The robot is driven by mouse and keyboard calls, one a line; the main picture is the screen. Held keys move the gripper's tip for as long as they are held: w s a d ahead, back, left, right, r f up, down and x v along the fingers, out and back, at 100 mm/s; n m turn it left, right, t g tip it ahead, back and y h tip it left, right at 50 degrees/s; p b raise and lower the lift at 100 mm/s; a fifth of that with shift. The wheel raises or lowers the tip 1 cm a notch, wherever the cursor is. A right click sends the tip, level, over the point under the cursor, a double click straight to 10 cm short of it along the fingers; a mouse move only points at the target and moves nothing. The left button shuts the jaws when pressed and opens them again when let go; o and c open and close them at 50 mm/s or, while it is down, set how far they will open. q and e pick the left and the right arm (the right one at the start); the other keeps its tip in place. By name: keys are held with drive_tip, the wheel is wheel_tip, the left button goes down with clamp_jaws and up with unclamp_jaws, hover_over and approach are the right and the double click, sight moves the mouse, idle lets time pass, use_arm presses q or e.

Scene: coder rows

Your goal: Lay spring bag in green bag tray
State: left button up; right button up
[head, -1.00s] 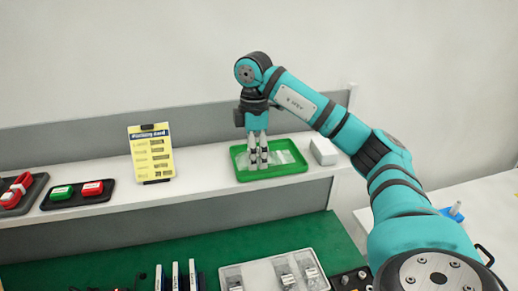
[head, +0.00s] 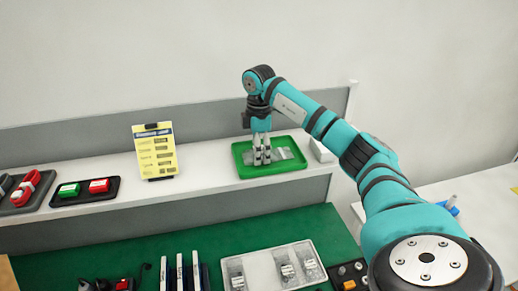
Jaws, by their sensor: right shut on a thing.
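The green bag tray (head: 272,170) stands on the white shelf, right of the middle of the head view. My right gripper (head: 262,161) points down into the tray, its fingers shut on a clear bag that is largely hidden behind them. Clear bag material (head: 283,154) shows inside the tray to the right of the fingers. I cannot tell whether the held bag touches the tray floor. My left gripper is not in view.
A white box (head: 321,151) stands right of the green tray. A yellow card (head: 154,151) stands on the shelf to the left, beside a black tray (head: 85,192) with green and red items. Several white-and-blue upright items (head: 180,272) stand on the green mat (head: 220,236).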

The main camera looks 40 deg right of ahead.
drive_tip(key=o, duration=1.3)
drive_tip(key=shift+f, duration=0.1)
drive_tip(key=shift+c, duration=0.2)
drive_tip(key=shift+r, duration=0.45)
wheel_tip(320, 180, up, 3)
drive_tip(key=shift+r+b, duration=0.1)
drive_tip(key=shift+b, duration=0.95)
wheel_tip(320, 180, up, 8)
drive_tip(key=p, duration=0.1)
drive_tip(key=shift+r, duration=0.15)
